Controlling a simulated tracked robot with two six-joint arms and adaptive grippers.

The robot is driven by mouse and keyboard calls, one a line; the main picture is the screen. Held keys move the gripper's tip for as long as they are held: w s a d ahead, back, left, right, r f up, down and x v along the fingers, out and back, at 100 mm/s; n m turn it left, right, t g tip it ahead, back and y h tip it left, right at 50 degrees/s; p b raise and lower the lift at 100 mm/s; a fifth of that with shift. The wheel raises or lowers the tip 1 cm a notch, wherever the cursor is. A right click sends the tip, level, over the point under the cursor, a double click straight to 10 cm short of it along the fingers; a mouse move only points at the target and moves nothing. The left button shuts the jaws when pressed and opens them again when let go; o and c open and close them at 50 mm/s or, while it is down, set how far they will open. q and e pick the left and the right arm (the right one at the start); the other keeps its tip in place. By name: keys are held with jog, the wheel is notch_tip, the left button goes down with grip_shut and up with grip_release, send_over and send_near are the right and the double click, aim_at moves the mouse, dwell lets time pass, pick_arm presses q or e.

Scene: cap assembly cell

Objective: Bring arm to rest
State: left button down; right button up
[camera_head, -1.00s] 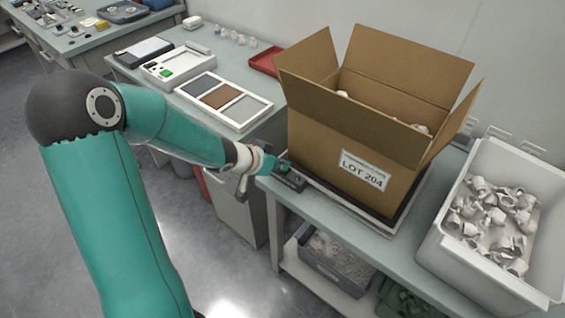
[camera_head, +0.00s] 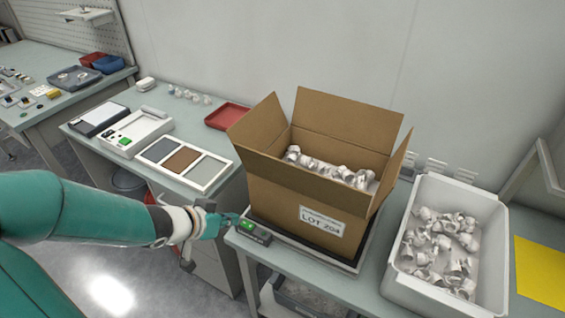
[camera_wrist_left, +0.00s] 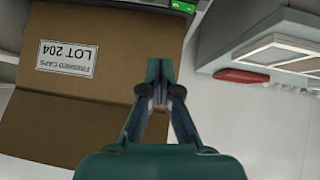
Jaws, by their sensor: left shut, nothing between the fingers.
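My left gripper (camera_head: 229,219) is at the end of the teal arm that comes in from the left. Its fingers are shut and empty. It is just left of the scale's small panel with a green light (camera_head: 247,228), at the bench's front edge; I cannot tell whether they touch. In the left wrist view the shut fingertips (camera_wrist_left: 160,69) are in front of the carton, and a green display (camera_wrist_left: 182,6) shows at the top edge. The open carton marked LOT 204 (camera_head: 280,205) stands on the scale with several white caps inside. My right gripper is not in view.
A white bin (camera_head: 397,262) of white parts stands right of the carton. A tray with three colour panels (camera_head: 215,180), a white device (camera_head: 150,122) and a red tray (camera_head: 228,115) are on the bench at left. A yellow sheet (camera_head: 541,270) lies at far right. Open floor lies in front.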

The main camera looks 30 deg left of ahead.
pick_arm(q)
jog(key=s+d+f+g+h, duration=0.2)
jog(key=d+f+g+h, duration=0.25)
jog(key=d+f, duration=1.1)
jog(key=s+d+f+n+g+y, duration=0.1)
jog(key=s+d+f+g, duration=0.3)
jog(key=s+d+f, duration=0.2)
notch_tip(320, 180, down, 5)
jog(key=s, duration=0.2)
jog(key=shift+s+r+n+y, duration=0.2)
jog(key=shift+s+n+y, duration=0.1)
jog(key=shift+y, duration=0.05)
